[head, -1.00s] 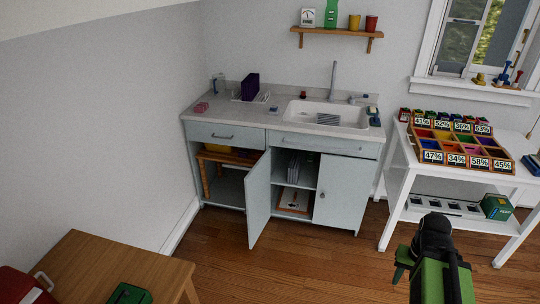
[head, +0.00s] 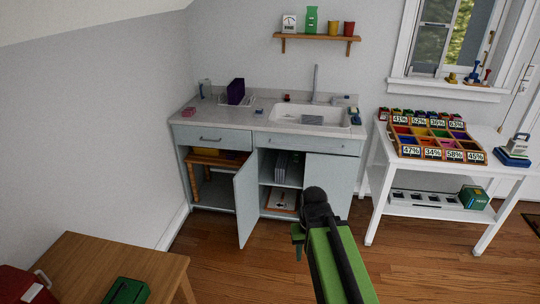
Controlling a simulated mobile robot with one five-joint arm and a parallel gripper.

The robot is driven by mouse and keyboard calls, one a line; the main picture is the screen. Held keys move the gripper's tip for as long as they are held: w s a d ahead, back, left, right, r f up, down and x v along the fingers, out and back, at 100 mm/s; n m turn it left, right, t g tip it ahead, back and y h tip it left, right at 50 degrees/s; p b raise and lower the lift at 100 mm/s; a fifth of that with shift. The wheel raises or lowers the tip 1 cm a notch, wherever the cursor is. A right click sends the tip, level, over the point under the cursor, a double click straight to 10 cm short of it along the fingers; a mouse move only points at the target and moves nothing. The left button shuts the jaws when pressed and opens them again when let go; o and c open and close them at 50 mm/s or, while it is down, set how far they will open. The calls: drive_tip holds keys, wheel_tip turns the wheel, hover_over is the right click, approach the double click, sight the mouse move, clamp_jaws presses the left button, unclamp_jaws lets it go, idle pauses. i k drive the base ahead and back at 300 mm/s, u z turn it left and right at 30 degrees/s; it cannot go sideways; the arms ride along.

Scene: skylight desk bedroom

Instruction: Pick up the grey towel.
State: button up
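I cannot make out a grey towel for sure. Grey upright pieces (head: 288,166) stand on the upper shelf inside the open middle of the sink cabinet; they are too small to name. My green arm rises from the bottom of the head view to a black end (head: 316,203), in front of the cabinet's right door. A small dark green part sticks out at its left. The fingertips do not show clearly, so I cannot tell whether my gripper is open or shut. I see nothing held.
The cabinet door (head: 247,199) stands open toward me. The sink counter (head: 215,117) carries a purple item (head: 236,92). A white table (head: 480,166) with a colored compartment tray stands right. A wooden table (head: 85,262) is at lower left. Wooden floor (head: 215,262) is free between.

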sight(281, 169)
drive_tip(key=z, duration=0.05)
drive_tip(key=i, duration=1.65)
drive_tip(key=u, duration=0.05)
